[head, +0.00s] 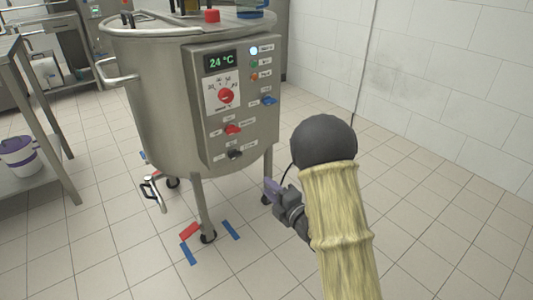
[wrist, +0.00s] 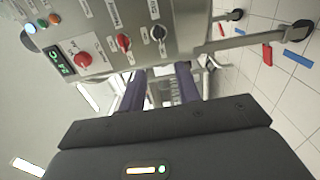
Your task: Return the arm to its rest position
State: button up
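My gripper (head: 272,188) is at the end of my arm, in front of and below the control panel of the steel tank (head: 160,100) in the head view. It appears apart from the tank. In the wrist view my gripper (wrist: 161,80) shows two dark purple fingers spread apart with nothing between them, so it is open and empty. My arm is in a yellowish sleeve with a dark round joint. It hides part of the floor at the right.
The control panel (head: 236,105) carries a 24 °C display, a red dial and several switches. The tank stands on wheeled legs, with red and blue tape on the floor. A steel table (head: 45,172) with a white and purple bucket (head: 19,156) is at left. Tiled floor (head: 440,200) is clear at right.

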jog(key=shift+r, duration=0.1)
jog(key=s+d+r+m+g+h+p, duration=0.5)
jog(key=d+r+m+h+p, duration=0.3)
jog(key=m, duration=0.6)
jog(key=s+d+r+m+g+h+p, duration=0.1)
jog(key=s+r+m+g+p, duration=0.4)
jog(key=s, duration=0.4)
jog(key=s+d+r+m+g+h+p, duration=0.1)
jog(key=s+d+r+m+g+p, duration=0.15)
jog(key=s+m, duration=0.5)
notch_tip(320, 180, up, 36)
jog(key=n+p, duration=0.1)
jog(key=p, duration=3.5)
jog(key=shift+s+a+p, duration=0.3)
jog(key=shift+s+p, duration=0.1)
jog(key=shift+w+n, duration=0.1)
jog(key=shift+n, duration=0.15)
